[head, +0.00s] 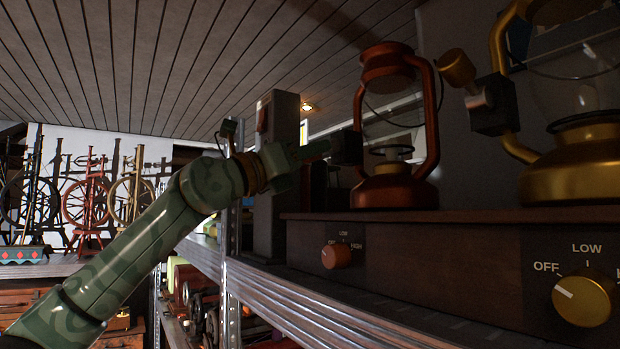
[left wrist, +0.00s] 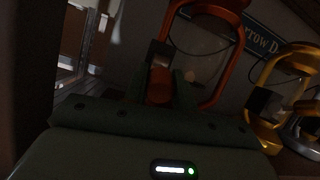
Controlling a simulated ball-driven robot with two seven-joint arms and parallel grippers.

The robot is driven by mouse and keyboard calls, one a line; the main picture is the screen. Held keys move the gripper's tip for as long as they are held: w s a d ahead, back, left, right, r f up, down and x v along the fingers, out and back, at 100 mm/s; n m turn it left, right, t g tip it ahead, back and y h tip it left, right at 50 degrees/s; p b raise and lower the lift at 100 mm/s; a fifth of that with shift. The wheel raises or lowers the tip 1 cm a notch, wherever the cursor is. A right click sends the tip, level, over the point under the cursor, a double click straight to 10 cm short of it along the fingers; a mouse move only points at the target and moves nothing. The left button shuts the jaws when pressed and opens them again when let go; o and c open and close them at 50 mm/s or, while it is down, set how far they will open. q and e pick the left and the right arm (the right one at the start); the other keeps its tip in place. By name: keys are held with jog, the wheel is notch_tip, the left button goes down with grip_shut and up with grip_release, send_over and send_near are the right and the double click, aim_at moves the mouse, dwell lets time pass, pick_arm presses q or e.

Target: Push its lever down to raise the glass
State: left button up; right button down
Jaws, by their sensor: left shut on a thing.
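A copper-red lantern (head: 395,188) stands upright on a dark wooden box with a control knob. A dark lever block (head: 347,148) sits on the left side of its frame. My left gripper (head: 318,149) reaches this block from the left. In the left wrist view, the fingers (left wrist: 162,88) are shut on an orange-red lever end (left wrist: 160,86), just below the dark block (left wrist: 160,53). The head view mostly hides that lever end. The red lantern frame (left wrist: 222,62) rises behind the fingers. Its glass is faint, and its height is hard to tell. My right gripper is not in view.
A gold lantern (head: 580,178) stands to the right, its gold lever knob (head: 456,68) pointing up and left. The wooden box (head: 450,255) has a red knob (head: 336,256) and a gold knob (head: 585,300). A metal shelf (head: 300,300) runs below. Spinning wheels (head: 85,200) stand far left.

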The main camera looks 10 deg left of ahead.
pick_arm(q)
jog(key=shift+w+f+t+h+b, duration=0.1)
jog(key=shift+f+t+h+b, duration=0.35)
jog(key=shift+b, duration=0.55)
jog(key=shift+r, duration=0.1)
jog(key=o, duration=1)
